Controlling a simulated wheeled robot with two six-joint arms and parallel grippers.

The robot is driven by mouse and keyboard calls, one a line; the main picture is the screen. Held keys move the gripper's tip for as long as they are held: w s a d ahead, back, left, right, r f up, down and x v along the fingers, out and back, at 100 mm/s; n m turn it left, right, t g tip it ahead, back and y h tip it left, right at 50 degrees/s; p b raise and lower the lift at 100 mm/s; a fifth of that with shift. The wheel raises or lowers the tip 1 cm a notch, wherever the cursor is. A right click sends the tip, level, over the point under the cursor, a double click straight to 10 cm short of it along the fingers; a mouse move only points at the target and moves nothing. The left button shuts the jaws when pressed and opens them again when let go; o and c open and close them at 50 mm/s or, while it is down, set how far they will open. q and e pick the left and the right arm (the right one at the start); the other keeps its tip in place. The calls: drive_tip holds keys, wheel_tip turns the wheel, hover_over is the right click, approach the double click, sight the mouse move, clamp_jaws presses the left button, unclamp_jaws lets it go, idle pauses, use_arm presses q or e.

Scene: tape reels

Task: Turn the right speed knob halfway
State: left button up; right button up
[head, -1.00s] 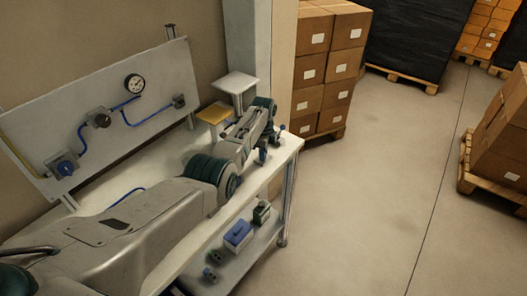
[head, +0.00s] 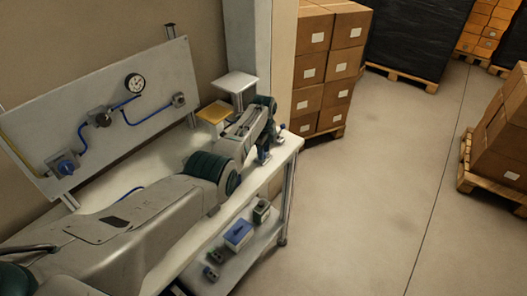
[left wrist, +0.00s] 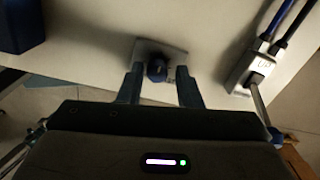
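A small dark-blue round knob (left wrist: 157,70) on a light square plate (left wrist: 176,56) shows in the left wrist view. It sits between the two fingertips of my left gripper (left wrist: 159,74), which are apart on either side of it. I cannot tell whether they touch it. In the head view my left gripper (head: 272,146) is at the far right end of the white bench, by a small blue knob (head: 282,127). Whether this is the same knob is unclear. The panel carries a larger blue knob (head: 66,167) and a dark knob (head: 101,119). My right gripper is out of view.
The grey panel (head: 110,60) with a gauge (head: 134,83) and blue cables stands behind the bench (head: 150,160). A yellow-topped block (head: 215,112) and a white stand (head: 236,82) are just behind the gripper. Blue and grey boxes lie on the lower shelf (head: 245,262).

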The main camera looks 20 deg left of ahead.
use_arm(q)
drive_tip(key=shift+o, duration=0.6)
drive_tip(key=shift+s+f, duration=0.1)
wheel_tip(320, 180, up, 11)
drive_tip(key=b, duration=0.2)
drive_tip(key=shift+f, duration=0.15)
